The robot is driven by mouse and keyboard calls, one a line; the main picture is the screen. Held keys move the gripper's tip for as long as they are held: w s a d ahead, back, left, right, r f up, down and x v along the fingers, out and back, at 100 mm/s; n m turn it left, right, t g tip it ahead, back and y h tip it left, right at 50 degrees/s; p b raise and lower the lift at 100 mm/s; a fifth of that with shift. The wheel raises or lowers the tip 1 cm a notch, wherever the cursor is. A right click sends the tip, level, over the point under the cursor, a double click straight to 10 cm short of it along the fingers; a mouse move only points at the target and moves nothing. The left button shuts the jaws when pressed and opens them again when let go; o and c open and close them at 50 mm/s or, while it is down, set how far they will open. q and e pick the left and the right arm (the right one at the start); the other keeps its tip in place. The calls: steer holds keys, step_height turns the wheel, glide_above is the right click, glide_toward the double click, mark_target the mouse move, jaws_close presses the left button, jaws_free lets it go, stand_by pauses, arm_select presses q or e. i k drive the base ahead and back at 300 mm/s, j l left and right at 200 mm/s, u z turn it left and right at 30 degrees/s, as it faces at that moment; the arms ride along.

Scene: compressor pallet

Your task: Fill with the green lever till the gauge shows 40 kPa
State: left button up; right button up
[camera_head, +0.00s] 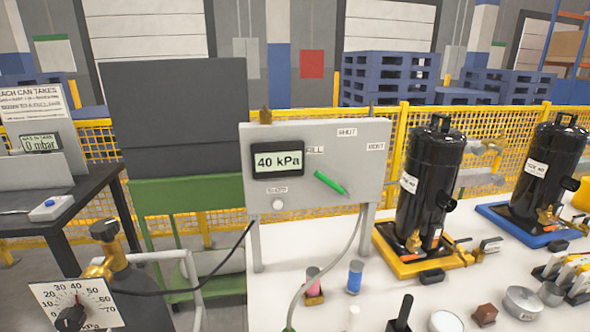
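The digital gauge (278,161) on the grey panel (360,165) reads 40 kPa. The green lever (331,183) sits to the right of the gauge and slants down to the right. Labels FILL, SHUT and VENT stand above it, FILL partly covered by the gauge. I cannot tell which label the lever is set to. A round pale button (278,205) sits below the gauge. A hose (327,268) runs down from the panel. Neither of my grippers shows in the head view.
Two black compressors (427,185) stand on a yellow and a blue tray at the right. Small bottles, tins and tools lie on the white table (385,275). A gas cylinder (130,290) with a numbered dial (77,305) is at lower left. A yellow fence (215,160) runs behind.

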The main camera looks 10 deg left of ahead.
mark_target(342, 191)
steer(key=k+j+z, duration=0.1)
steer(key=k+z, duration=0.25)
steer(key=k+l+z, duration=0.1)
steer(key=k+z, duration=0.2)
steer(key=k, duration=0.25)
